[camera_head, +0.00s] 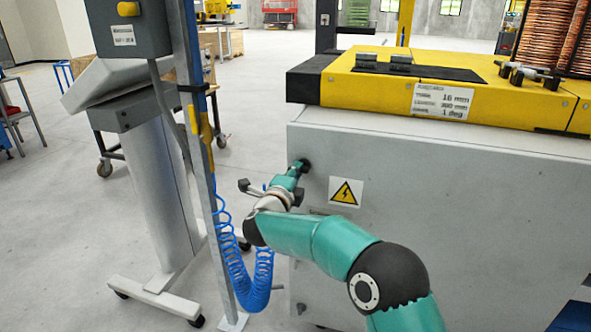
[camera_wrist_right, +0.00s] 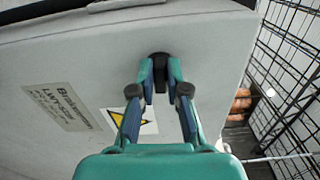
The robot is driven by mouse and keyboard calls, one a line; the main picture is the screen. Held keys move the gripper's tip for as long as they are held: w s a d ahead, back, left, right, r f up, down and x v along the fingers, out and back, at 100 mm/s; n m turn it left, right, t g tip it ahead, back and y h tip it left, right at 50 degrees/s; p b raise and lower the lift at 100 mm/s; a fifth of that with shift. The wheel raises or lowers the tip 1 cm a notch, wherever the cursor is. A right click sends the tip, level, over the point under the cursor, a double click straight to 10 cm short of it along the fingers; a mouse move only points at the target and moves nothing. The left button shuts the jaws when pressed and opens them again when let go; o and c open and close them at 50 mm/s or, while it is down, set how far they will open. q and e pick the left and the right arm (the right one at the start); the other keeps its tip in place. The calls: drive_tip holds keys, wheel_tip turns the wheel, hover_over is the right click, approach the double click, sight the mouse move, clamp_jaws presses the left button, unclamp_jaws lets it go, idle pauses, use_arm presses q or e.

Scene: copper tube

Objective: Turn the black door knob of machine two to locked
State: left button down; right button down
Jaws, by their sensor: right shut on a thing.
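The black door knob (camera_wrist_right: 160,66) sits on the grey door of the machine, near the door's edge. In the head view the knob (camera_head: 304,164) shows as a small dark spot at the upper left of the grey cabinet front. My right gripper (camera_wrist_right: 160,78) reaches up to it, with its two teal fingers on either side of the knob, shut on it. In the head view the right gripper (camera_head: 298,170) is at the door face, and its fingers partly hide the knob. The knob's turn angle cannot be made out. My left gripper is not in view.
The grey cabinet (camera_head: 470,215) carries a yellow top (camera_head: 350,85) with a label. A yellow warning sign (camera_head: 346,192) is right of the knob. A post with a blue coiled hose (camera_head: 258,285) and a grey stand (camera_head: 160,185) are close on the left.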

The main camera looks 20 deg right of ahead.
drive_tip(key=shift+a+f+n, duration=0.1)
drive_tip(key=shift+a+n, duration=0.2)
drive_tip(key=shift+n, duration=0.3)
drive_tip(key=c, duration=1.2)
unclamp_jaws()
drive_tip(key=shift+w, duration=0.15)
drive_tip(key=shift+o, duration=0.2)
drive_tip(key=shift+d, duration=0.1)
drive_tip(key=v, duration=1.2)
drive_tip(key=shift+d+f, duration=0.15)
